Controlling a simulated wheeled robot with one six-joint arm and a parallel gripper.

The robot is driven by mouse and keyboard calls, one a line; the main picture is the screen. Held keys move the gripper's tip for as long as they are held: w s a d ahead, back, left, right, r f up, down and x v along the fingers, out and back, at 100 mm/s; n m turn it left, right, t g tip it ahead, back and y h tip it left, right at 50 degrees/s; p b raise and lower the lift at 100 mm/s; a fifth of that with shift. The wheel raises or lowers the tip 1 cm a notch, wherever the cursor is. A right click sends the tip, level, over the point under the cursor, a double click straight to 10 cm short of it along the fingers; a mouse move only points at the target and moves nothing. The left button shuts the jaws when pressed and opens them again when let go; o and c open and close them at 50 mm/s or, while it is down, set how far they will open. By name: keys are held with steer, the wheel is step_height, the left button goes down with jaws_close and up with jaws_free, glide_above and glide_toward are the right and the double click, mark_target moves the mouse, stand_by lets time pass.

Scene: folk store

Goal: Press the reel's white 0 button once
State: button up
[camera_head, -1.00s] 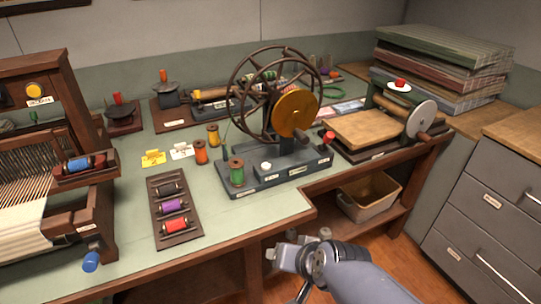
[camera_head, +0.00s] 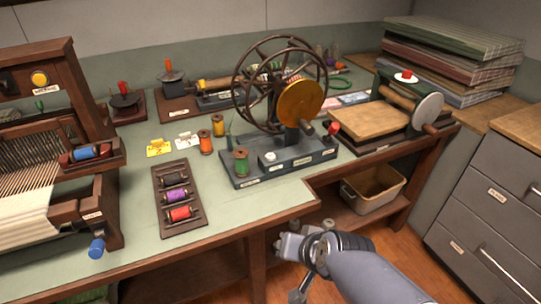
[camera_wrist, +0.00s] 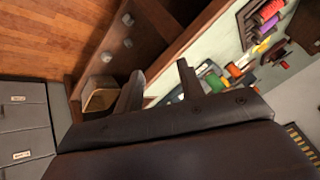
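The reel (camera_head: 302,100) stands on the green-topped workbench, with a dark spoked wheel, a yellow disc and a crank above a dark base. A small white button (camera_head: 270,156) sits on the base's near side; its marking is too small to read. A green spool stands at the base's left end. My gripper (camera_wrist: 158,82) is open in the wrist view, its two dark fingers apart with nothing between them. In the head view my arm is low, in front of the bench and below its top, well away from the button. The wrist view shows the bench sideways; the button cannot be made out there.
A loom (camera_head: 50,150) stands at the left and a tray of spools (camera_head: 180,222) lies at the front. A press with a wooden board (camera_head: 370,119) is right of the reel. A bin (camera_head: 373,190) sits on the shelf below. Drawers (camera_head: 490,197) are at the right.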

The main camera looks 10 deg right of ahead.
jaws_close()
stand_by(1.2)
